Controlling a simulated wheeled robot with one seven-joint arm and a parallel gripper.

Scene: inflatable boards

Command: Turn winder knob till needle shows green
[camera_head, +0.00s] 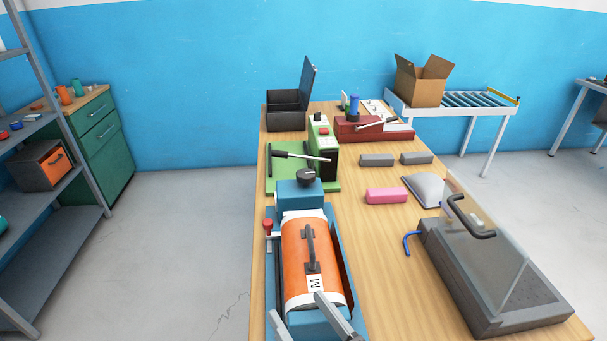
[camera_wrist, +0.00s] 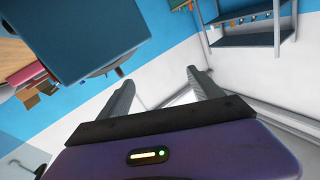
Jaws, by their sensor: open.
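The winder has a blue frame (camera_head: 341,252) holding an orange roll (camera_head: 297,262) with a dark handle and a white "M" label. A black knob (camera_head: 306,176) sits on the blue block (camera_head: 292,192) at its far end. I cannot make out a needle or green zone. My gripper (camera_head: 296,308) is open and empty over the near end of the winder, short of the knob. In the wrist view my open fingers (camera_wrist: 160,80) have nothing between them. A blue block (camera_wrist: 95,32) with a dark round part beside it fills the upper left there.
A green press (camera_head: 325,150) with a black lever stands beyond the winder. A red-handled clamp (camera_head: 268,226) is at its left. Right of it are a pink block (camera_head: 386,196), a grey pillow (camera_head: 428,190) and a clear-lidded grey box (camera_head: 470,285).

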